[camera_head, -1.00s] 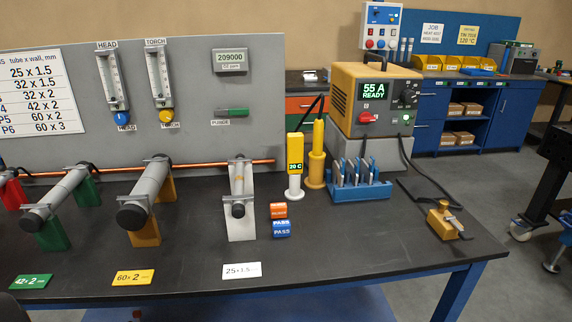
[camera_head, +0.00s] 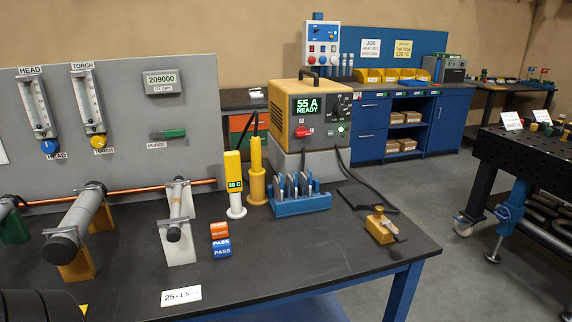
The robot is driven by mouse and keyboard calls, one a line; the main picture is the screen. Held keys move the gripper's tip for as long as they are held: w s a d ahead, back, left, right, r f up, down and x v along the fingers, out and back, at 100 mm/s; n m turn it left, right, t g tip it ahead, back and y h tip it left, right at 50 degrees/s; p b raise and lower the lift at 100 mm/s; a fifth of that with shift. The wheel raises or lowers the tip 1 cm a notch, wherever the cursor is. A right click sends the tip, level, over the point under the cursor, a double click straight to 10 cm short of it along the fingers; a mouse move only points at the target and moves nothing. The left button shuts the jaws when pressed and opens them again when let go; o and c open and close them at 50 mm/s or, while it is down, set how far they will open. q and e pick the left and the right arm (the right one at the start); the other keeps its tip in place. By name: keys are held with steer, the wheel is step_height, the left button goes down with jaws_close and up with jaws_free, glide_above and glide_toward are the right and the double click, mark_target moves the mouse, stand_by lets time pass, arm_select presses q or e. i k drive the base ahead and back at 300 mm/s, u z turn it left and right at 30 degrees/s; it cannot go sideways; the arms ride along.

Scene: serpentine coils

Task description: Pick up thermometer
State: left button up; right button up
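The thermometer (camera_head: 234,172) is a yellow handheld unit with a small green display reading 20 C. It stands upright in a white round holder (camera_head: 237,211) on the dark workbench, left of the blue rack and in front of the grey panel's right edge. A taller yellow tool (camera_head: 256,165) in a yellow holder stands just behind and to its right. A dark rounded shape at the bottom left corner may be part of my arm. Neither of my grippers can be seen.
The bench (camera_head: 290,248) is clear in front of the thermometer, apart from the orange and blue stamp blocks (camera_head: 221,247). A blue rack (camera_head: 301,205) and the welding power source (camera_head: 311,118) stand to its right. A tube clamp stand (camera_head: 177,245) is to its left.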

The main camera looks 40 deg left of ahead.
mark_target(234, 173)
steer(key=u, duration=0.35)
steer(key=i, duration=0.75)
steer(key=u, duration=0.65)
